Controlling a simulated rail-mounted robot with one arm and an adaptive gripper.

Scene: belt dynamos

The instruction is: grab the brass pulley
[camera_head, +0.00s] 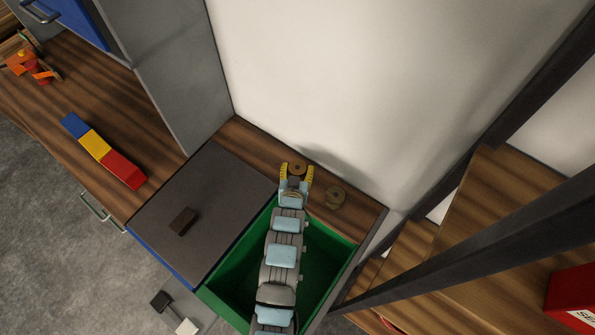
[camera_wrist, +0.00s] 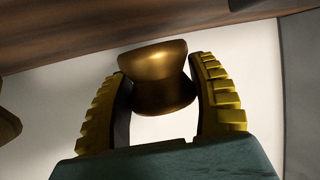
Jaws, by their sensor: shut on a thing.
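A brass pulley (camera_wrist: 157,68), shiny and narrow at its waist, sits between the two yellow ribbed fingers of my gripper (camera_wrist: 161,84) in the wrist view. The fingers are shut on its sides. In the head view my gripper (camera_head: 297,174) is over the wooden strip behind the green bin, with the pulley (camera_head: 297,168) between its fingertips. Whether the pulley touches the wood or is raised cannot be told. A second round brass-coloured piece (camera_head: 335,198) stands to the right of my gripper.
The open green bin (camera_head: 331,250) lies under my arm. A dark grey panel (camera_head: 215,195) with a small brown block (camera_head: 184,221) is to its left. Blue, yellow and red blocks (camera_head: 98,148) stand further left. The white wall (camera_head: 330,80) rises close behind the wooden strip.

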